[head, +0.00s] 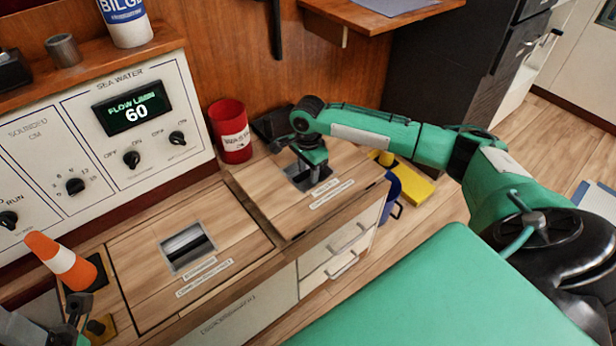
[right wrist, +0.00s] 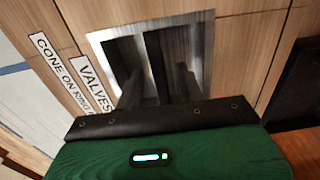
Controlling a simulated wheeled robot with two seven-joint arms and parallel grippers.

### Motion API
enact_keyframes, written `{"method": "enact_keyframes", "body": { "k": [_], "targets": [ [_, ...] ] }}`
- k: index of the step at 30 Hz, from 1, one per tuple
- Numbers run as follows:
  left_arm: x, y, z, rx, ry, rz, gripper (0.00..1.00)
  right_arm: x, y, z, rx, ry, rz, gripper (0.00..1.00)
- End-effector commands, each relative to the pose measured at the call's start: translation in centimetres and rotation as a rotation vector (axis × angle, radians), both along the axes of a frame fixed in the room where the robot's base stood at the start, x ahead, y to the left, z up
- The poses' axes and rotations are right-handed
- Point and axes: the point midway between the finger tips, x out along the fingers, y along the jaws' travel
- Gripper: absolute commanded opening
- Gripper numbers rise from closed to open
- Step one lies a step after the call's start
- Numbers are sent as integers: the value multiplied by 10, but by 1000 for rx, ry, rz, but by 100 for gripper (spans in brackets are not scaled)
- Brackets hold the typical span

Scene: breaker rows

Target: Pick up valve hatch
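The valve hatch (head: 258,187) is a square wooden panel on the counter, with a recessed metal handle pocket and white labels. Its label reads "VALVES" in the right wrist view, where the hatch (right wrist: 245,50) fills the top. My right gripper (head: 309,176) points down into the pocket; its fingers (right wrist: 158,90) stand apart, one on each side of the handle bar. I cannot tell whether they touch the bar. The hatch lies about level on the counter. My left gripper (head: 76,306) shows partly at the lower left, away from the hatch; its opening is unclear.
A second hatch (head: 140,245) with a recessed handle lies to the left. An orange cone (head: 62,262) stands near my left gripper. A red cup (head: 231,132) is behind the valve hatch. A control panel (head: 110,130) rises behind; a yellow item (head: 412,185) and blue bucket are right.

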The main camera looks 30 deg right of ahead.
Motion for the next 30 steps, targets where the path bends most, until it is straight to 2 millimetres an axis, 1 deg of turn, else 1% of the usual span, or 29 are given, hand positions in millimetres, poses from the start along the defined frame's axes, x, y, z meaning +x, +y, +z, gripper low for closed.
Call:
{"method": "enact_keyframes", "body": {
  "k": [1,5,6,7,30],
  "targets": [
    [0,0,0,0,0,0,55,0,0,0,0,0,0,38],
    [0,0,0,0,0,0,55,0,0,0,0,0,0,13],
    [0,0,0,0,0,0,55,0,0,0,0,0,0,5],
    [0,0,0,0,0,0,55,0,0,0,0,0,0,0],
    [0,0,0,1,2,0,55,0,0,0,1,1,0,0]
  ]
}}
